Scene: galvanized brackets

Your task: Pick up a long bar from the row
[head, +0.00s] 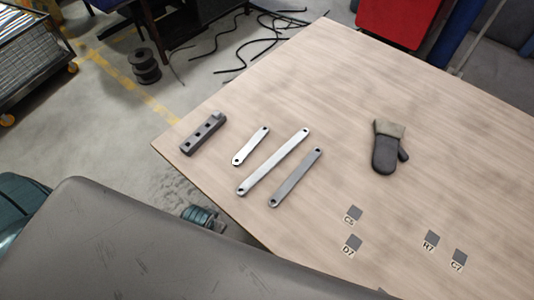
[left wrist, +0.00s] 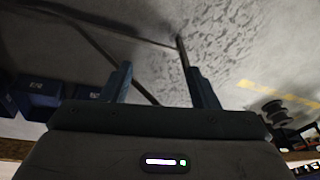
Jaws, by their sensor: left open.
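In the head view several flat metal pieces lie in a slanted row on the wooden table (head: 335,80). A long bright bar (head: 272,163) with a hole at each end is the longest. To its left lies a short bright bar (head: 250,147), and to its right a darker grey bar (head: 296,178). A thick dark block with holes (head: 203,133) lies near the table's left corner. My left gripper (left wrist: 153,52) shows only in the left wrist view, with its fingers apart and nothing between them. My right gripper is in neither view.
A grey mitten (head: 386,148) lies to the right of the bars. Small dark squares with labels, such as C5 (head: 354,213) and H7 (head: 431,238), are near the front. The table between bars and mitten is clear. Black spools (head: 145,67) stand on the floor.

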